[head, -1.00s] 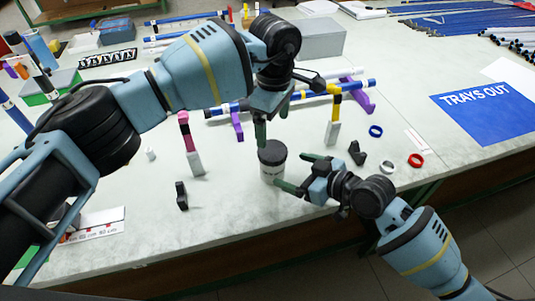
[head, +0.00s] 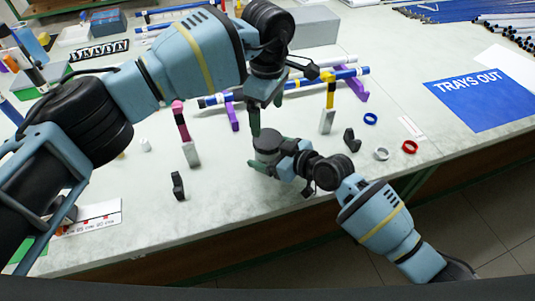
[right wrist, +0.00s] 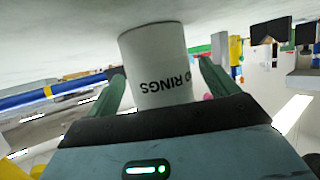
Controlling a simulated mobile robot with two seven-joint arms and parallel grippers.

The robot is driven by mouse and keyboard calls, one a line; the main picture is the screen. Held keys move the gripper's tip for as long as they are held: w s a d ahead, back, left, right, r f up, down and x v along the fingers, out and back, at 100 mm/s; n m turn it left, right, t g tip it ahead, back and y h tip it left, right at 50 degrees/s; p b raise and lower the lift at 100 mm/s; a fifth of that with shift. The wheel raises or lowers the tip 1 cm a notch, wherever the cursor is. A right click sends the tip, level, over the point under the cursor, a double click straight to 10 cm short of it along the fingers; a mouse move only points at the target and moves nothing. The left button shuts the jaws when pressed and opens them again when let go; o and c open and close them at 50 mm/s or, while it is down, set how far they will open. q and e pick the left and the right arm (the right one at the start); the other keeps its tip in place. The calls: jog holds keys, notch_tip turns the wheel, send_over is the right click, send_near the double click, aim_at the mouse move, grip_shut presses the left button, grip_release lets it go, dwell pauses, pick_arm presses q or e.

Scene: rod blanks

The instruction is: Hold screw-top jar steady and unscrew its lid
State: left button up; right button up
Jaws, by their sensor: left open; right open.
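The screw-top jar (right wrist: 155,62) is white with black "O RINGS" lettering, upside down in the right wrist view. In the head view it stands upright near the table's front edge with its dark grey lid (head: 267,137) on top. My right gripper (head: 271,154) reaches in from the right, open, with one finger on each side of the jar's body. In the right wrist view its fingers (right wrist: 158,90) flank the jar; whether they touch it is unclear. My left gripper (head: 266,113) is open, pointing down just above the lid. The right gripper hides part of the jar's body.
A blue "TRAYS OUT" sheet (head: 484,98) lies at right. A blue ring (head: 371,118), a white ring (head: 381,153) and a red ring (head: 410,147) lie right of the jar. A black block (head: 178,186) stands left. Rods on purple supports (head: 234,117) lie behind.

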aim_at(268, 138)
jog(key=shift+c, duration=0.2)
grip_shut()
pick_arm(q)
jog(key=m, duration=0.9)
dwell(0.3)
jog(key=shift+f, duration=4)
jog(key=shift+c, duration=0.2)
